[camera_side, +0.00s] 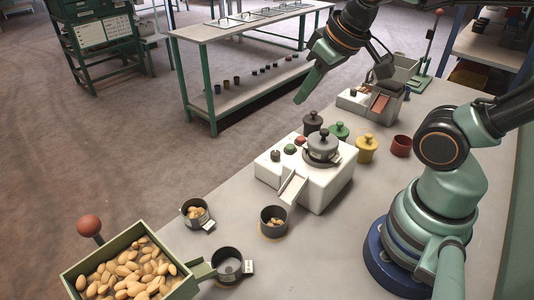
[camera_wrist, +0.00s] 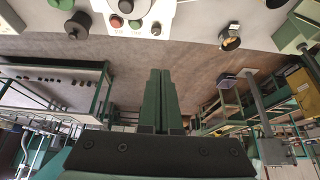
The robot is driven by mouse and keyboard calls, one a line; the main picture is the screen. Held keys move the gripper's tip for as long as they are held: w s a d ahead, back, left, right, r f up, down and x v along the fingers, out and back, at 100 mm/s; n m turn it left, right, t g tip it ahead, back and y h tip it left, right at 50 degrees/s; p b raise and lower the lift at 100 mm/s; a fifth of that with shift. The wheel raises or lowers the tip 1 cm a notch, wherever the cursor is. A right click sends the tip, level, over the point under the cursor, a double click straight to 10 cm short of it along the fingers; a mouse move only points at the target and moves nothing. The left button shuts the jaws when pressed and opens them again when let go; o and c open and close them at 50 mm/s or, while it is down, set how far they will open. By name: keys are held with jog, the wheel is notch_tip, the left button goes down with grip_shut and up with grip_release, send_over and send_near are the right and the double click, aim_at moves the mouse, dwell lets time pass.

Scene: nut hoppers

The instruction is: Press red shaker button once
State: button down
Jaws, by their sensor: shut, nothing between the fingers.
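In the side view, the white shaker unit (camera_side: 325,184) stands on the table with a grey lidded pot on top. Its red button (camera_side: 300,141) sits beside a green button (camera_side: 290,149) and a dark knob (camera_side: 275,155). In the wrist view the red button (camera_wrist: 116,21) shows at the top, left of centre. My gripper (camera_side: 300,100) is shut and empty, hanging in the air above and behind the unit, apart from the buttons. Its green fingers (camera_wrist: 159,75) lie together in the wrist view.
A green hopper of nuts (camera_side: 75,272) stands at the front left, near small dark cups, one with nuts (camera_side: 273,220). Black, green and yellow lidded pots (camera_side: 366,149) and a red cup (camera_side: 401,146) stand behind the unit. A second machine (camera_side: 385,102) is farther back.

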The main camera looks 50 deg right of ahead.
jog(key=w+d+m+g, duration=0.2)
jog(key=m+g+y, duration=0.2)
jog(key=m+g, duration=0.9)
jog(key=m, duration=0.1)
send_over(300, 137)
notch_tip(300, 137, down, 7)
jog(key=shift+d+f, duration=0.15)
jog(key=shift+d, duration=0.05)
jog(key=shift+n, duration=0.3)
jog(key=shift+f, duration=4.4)
jog(key=shift+f, duration=0.15)
jog(key=shift+a+f, duration=0.1)
jog(key=shift+f, duration=0.15)
